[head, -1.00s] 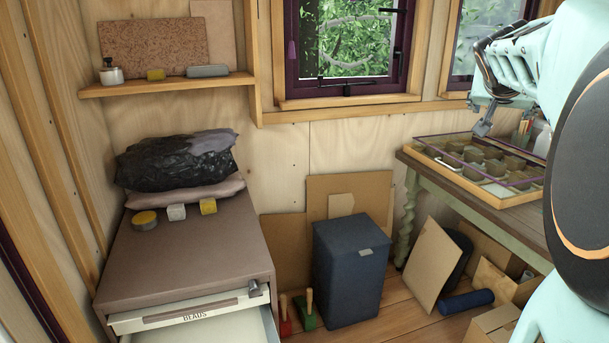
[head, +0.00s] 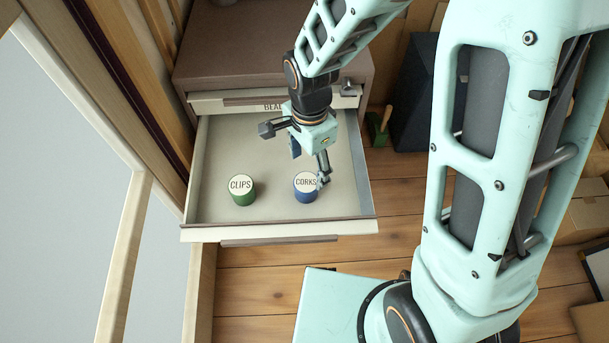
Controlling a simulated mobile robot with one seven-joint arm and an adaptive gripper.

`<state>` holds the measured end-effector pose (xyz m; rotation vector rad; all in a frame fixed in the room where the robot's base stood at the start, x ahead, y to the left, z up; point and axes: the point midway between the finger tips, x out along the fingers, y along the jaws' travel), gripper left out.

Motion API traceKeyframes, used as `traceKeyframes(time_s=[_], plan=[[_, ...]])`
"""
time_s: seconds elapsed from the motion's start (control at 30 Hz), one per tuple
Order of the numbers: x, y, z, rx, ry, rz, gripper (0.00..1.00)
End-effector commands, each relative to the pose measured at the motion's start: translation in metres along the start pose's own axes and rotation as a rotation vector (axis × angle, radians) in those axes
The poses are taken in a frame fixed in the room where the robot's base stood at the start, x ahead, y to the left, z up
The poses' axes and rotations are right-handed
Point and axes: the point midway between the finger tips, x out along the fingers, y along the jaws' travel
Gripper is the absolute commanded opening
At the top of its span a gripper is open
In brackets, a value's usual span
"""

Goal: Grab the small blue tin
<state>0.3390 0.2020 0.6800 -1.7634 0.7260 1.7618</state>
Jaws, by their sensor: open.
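The small blue tin (head: 305,193) stands upright in the open drawer (head: 268,215), on its right side near the front. Its white lid reads CORKS. A green tin (head: 242,194) with a lid reading CLIPS stands to its left, apart from it. My gripper (head: 295,156) is open over the drawer, just behind and above the blue tin. One finger points left and the other reaches down to the lid's right edge; whether it touches is unclear. No tin is between the fingers.
A shut drawer front (head: 235,105) with a partly hidden BEADS label is above and behind the open drawer. The drawer's side walls and front edge surround the tins. A dark blue bin (head: 414,100) and a green-based brush (head: 377,131) stand right on the floor.

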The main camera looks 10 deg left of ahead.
Motion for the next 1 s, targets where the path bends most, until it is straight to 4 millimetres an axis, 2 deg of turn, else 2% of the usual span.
traceKeyframes(time_s=[0.2,0.3,0.53,0.83,1.0], plan=[[0.037,0.002,0.002,0.000,-0.003,0.006,0.64],[0.049,0.001,0.002,0.000,-0.002,0.004,0.64],[0.061,-0.001,0.003,-0.001,-0.001,0.002,0.64],[0.104,-0.004,0.006,0.000,-0.001,0.004,0.64],[0.105,-0.005,0.006,0.000,0.000,0.000,0.64]])
